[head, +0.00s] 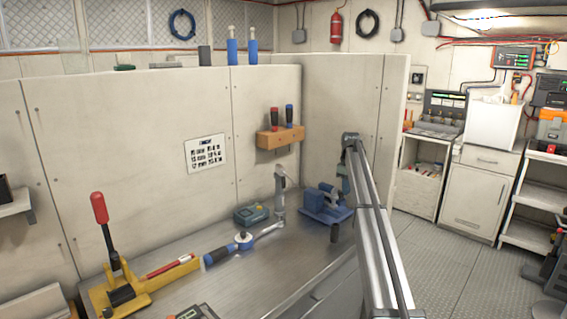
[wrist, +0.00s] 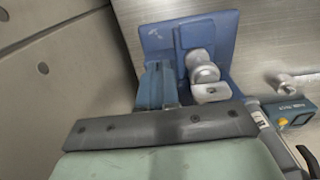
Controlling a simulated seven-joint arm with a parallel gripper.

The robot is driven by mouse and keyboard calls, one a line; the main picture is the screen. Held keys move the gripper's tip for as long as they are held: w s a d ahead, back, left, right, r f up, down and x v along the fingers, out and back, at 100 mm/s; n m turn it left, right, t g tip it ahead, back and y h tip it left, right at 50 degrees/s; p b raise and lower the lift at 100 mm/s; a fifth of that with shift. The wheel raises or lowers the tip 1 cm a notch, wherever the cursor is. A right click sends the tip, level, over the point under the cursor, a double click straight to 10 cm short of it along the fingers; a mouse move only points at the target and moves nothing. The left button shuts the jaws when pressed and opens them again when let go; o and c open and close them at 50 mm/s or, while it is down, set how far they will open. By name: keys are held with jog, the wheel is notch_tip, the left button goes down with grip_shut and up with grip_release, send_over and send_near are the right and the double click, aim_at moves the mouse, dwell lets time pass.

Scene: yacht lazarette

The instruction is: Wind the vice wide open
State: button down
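The blue vice (head: 318,207) stands on the metal bench, toward its far right end. The wrist view shows the vice (wrist: 222,35) from close by, with a blue base plate, a round silver screw part (wrist: 203,68) and a pale block with a hole below it. My gripper (head: 346,185) hangs down beside the vice, on its right side in the head view. In the wrist view a blue-grey piece (wrist: 153,88) stands just beyond the dark bar of my gripper, close against the vice. I cannot tell whether it is a finger or a jaw. The jaw gap is hidden.
A torque wrench (head: 240,243) and a teal box (head: 252,214) lie left of the vice. A yellow tool with a red handle (head: 100,208) stands at the front left. A pale partition (head: 340,95) rises behind the vice.

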jog(key=shift+f, duration=0.8)
jog(key=shift+r, duration=0.2)
jog(key=shift+w+r, duration=0.15)
jog(key=shift+w, duration=0.2)
jog(key=shift+s+d, duration=0.15)
jog(key=shift+s+d, duration=0.2)
notch_tip(320, 180, up, 6)
dwell(0.4)
